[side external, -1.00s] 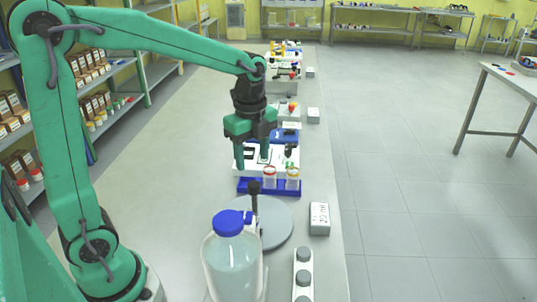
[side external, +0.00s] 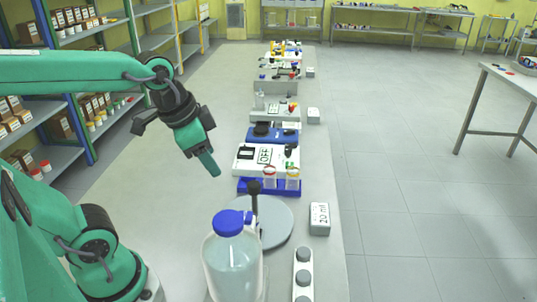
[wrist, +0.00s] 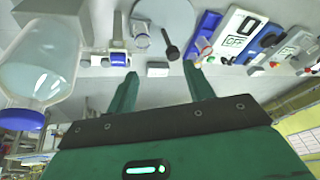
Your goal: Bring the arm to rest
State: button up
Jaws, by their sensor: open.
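My arm is green with black joints, and its gripper (side external: 204,163) hangs over the bare left part of the long bench (side external: 140,190) in the side external view. In the wrist view my gripper (wrist: 162,90) shows two green fingers spread apart with nothing between them. It is clear of the equipment on the bench, to the left of the blue rack and the white device. In the side external view one finger largely hides the other.
A blue-capped glass bottle (side external: 232,262) stands at the front. Behind it are a grey round plate (side external: 275,228), a blue rack (side external: 262,187) with vials and a white device (side external: 250,165) reading OFF. A grey "20 ml" block (side external: 319,217) sits right. Shelves (side external: 65,135) line the left.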

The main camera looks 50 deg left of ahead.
jog(key=s+n, duration=0.1)
jog(key=n, duration=0.1)
jog(key=s+n+t, duration=0.1)
jog(key=s+n, duration=0.1)
jog(key=shift+f, duration=0.15)
